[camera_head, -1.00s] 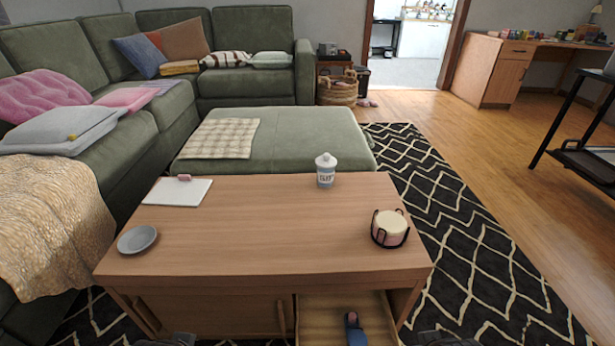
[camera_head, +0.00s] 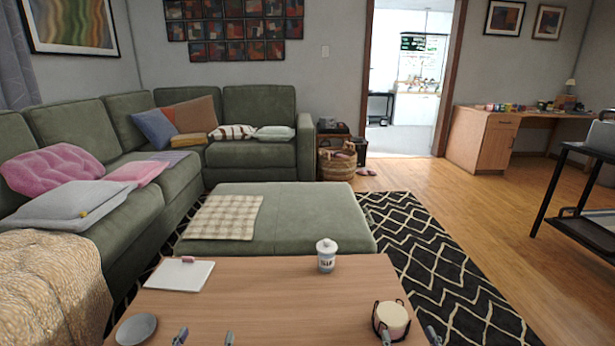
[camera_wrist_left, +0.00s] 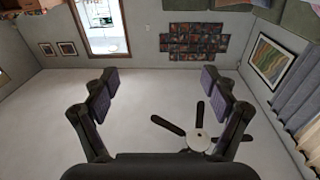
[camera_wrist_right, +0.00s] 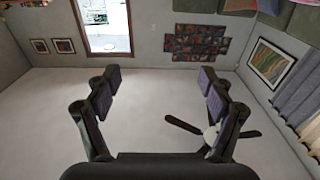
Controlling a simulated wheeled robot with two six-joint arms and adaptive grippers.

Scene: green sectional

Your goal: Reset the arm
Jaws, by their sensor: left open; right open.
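My left gripper (camera_head: 205,338) shows only its fingertips at the bottom edge of the head view, in front of the wooden coffee table (camera_head: 270,290). Its fingers are spread and empty in the left wrist view (camera_wrist_left: 155,85). My right gripper (camera_head: 409,338) also shows only its fingertips at the bottom edge, near the table's right front. Its fingers are apart and empty in the right wrist view (camera_wrist_right: 155,85). Both wrist views show the room upside down, with ceiling, walls and a ceiling fan (camera_wrist_left: 198,138). Most of both arms is out of view.
On the table are a white lidded jar (camera_head: 326,256), a coaster holder (camera_head: 391,319), a white notepad (camera_head: 180,275) and a grey dish (camera_head: 137,330). A green ottoman (camera_head: 310,215) stands behind, and a green sectional (camera_head: 130,200) at left. Open floor (camera_head: 430,185) lies at right.

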